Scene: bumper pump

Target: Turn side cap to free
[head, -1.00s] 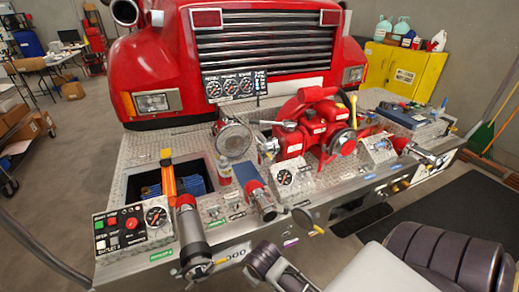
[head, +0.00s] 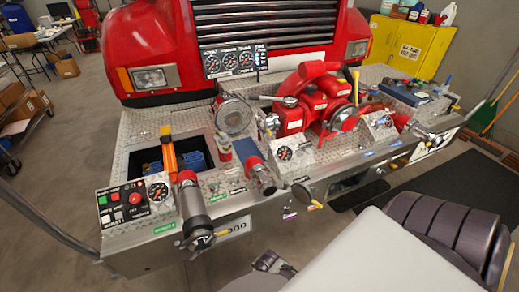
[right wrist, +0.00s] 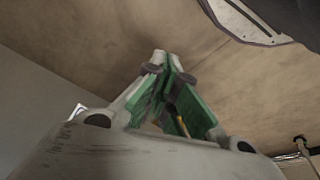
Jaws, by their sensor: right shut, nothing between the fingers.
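The red pump (head: 318,100) sits on the truck's metal bumper deck. A silver and black cap (head: 200,240) closes the front end of the large outlet pipe at left. I cannot tell which of these is the side cap. My right gripper (right wrist: 166,75) shows in the right wrist view with green finger pads. It is shut and empty, with a plain brownish surface behind it and no cap near its tips. My left gripper is not in view.
A control box (head: 134,204) with a gauge stands at the deck's left end. A smaller gauge panel (head: 288,152) is near the middle. A yellow cabinet (head: 411,45) stands against the back wall.

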